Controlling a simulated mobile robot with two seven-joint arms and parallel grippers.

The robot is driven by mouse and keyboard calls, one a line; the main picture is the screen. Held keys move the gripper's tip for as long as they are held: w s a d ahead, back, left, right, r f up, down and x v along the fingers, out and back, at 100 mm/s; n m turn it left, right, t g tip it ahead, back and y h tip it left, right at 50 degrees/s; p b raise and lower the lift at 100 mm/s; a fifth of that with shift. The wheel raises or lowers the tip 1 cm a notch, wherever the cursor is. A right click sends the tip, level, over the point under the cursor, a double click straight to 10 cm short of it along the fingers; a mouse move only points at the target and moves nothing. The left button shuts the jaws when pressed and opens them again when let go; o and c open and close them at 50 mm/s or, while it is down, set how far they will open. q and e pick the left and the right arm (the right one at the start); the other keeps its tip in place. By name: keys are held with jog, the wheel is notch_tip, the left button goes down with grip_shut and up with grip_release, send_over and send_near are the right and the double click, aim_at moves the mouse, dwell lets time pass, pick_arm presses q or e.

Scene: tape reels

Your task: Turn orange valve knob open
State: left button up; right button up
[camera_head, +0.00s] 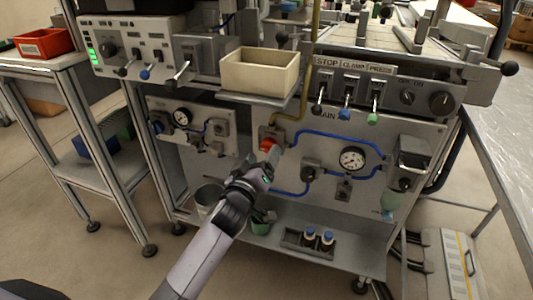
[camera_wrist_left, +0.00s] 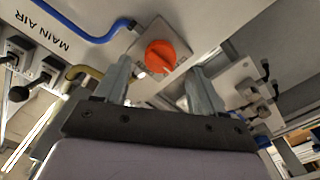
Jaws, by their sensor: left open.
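The orange valve knob (camera_head: 268,145) is on the front panel of the machine, below the cream bin and left of the blue air line. In the left wrist view the round orange knob (camera_wrist_left: 160,56) sits on a grey plate, ahead of and between the fingers. My left gripper (camera_head: 270,157) reaches up to the knob from below in the head view. In the left wrist view my left gripper (camera_wrist_left: 160,80) is open, one finger on each side of the knob's line. I cannot tell whether either finger touches it. My right gripper is not in view.
A blue air line (camera_head: 330,137) runs right from the knob to a pressure gauge (camera_head: 352,159). A cream bin (camera_head: 259,72) stands on a shelf above. A yellow pipe (camera_head: 303,95) comes down beside the knob. A lower shelf (camera_head: 330,250) holds small bottles.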

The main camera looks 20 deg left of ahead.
aim_at(267, 149)
pick_arm(q)
jog(key=shift+w, duration=1.55)
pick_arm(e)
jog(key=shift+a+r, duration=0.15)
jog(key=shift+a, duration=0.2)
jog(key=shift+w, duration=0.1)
pick_arm(q)
jog(key=c, duration=1.1)
jog(key=shift+o, duration=0.2)
